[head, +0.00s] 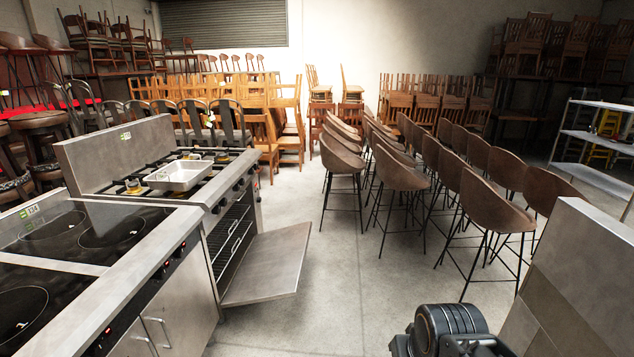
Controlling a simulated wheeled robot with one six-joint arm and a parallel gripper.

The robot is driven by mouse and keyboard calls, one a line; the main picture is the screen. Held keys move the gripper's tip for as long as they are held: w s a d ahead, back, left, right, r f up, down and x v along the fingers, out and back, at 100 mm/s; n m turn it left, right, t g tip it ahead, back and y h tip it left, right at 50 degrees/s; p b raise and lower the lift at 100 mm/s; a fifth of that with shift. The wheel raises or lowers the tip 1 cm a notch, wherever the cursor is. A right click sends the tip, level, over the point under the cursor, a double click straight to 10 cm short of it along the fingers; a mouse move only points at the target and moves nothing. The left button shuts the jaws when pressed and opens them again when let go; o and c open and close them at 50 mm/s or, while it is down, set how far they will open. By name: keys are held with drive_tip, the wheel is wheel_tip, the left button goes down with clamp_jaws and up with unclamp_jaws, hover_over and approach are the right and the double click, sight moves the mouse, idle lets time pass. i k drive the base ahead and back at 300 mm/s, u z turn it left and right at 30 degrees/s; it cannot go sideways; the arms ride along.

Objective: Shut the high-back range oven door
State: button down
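The high-back range (118,156) stands at the left, a steel stove with a tall back panel and gas burners. Its oven door (268,264) is open, folded down and out to the right over the floor, close to level. The dark oven cavity with wire racks (232,238) shows behind the door. A dark part of my arm shows at the bottom edge, right of centre, well apart from the door. My gripper's fingertips are not visible.
A steel pan (180,175) sits on the burners. An induction range (95,255) stands nearer, beside the oven. Rows of brown bar stools (400,172) fill the middle right. A steel block (585,265) stands at the near right. Concrete floor (335,275) between is clear.

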sight(271, 268)
drive_tip(key=i, duration=1.5)
drive_tip(key=z, duration=0.25)
drive_tip(key=i, duration=1.3)
drive_tip(key=u, duration=1.65)
